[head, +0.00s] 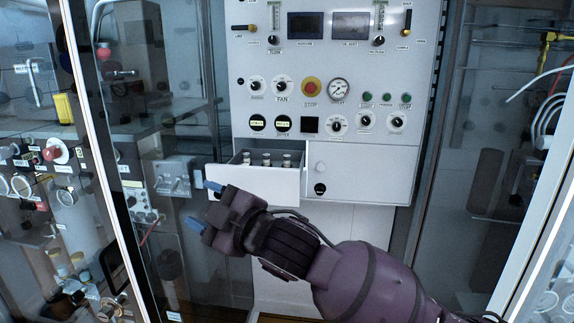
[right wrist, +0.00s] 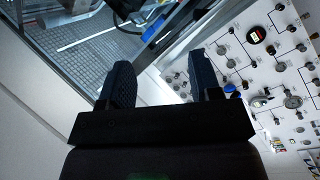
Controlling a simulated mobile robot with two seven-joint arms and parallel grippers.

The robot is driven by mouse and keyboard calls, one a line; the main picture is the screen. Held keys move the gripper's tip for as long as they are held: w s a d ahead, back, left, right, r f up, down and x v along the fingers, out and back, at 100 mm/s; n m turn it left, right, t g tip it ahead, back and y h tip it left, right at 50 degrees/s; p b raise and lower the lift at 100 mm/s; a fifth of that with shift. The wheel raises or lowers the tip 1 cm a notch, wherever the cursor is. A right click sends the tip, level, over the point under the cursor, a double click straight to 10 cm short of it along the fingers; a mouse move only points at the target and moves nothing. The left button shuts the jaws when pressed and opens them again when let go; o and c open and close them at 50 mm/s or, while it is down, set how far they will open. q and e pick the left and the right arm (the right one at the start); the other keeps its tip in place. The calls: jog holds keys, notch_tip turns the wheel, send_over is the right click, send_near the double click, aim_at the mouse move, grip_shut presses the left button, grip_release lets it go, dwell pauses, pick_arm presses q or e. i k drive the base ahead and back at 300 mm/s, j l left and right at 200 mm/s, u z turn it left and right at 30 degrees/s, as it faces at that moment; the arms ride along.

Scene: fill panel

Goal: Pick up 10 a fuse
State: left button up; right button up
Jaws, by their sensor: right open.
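Several small cylindrical fuses (head: 266,160) stand in an open drawer (head: 270,183) at the lower left of the white control panel. They have pale tops and show only in the head view. My right gripper (head: 202,204) is open and empty. It is to the left of and below the drawer front, apart from the fuses, with its blue-tipped fingers pointing left. In the right wrist view both dark fingers (right wrist: 162,85) are spread apart with nothing between them. My left gripper is not in view.
The white panel (head: 440,20) carries knobs, gauges and a red button (head: 311,87) above the drawer. A closed compartment (head: 362,172) is right of the drawer. Glass-walled cabinets flank the panel, and a metal frame post (head: 107,190) stands at left.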

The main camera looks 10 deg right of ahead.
aim_at(286, 157)
jog(key=i+l, duration=0.2)
jog(key=i, duration=0.3)
jog(key=i+l, duration=0.2)
jog(key=i, duration=0.25)
jog(key=i+l, duration=0.2)
jog(key=i, duration=0.3)
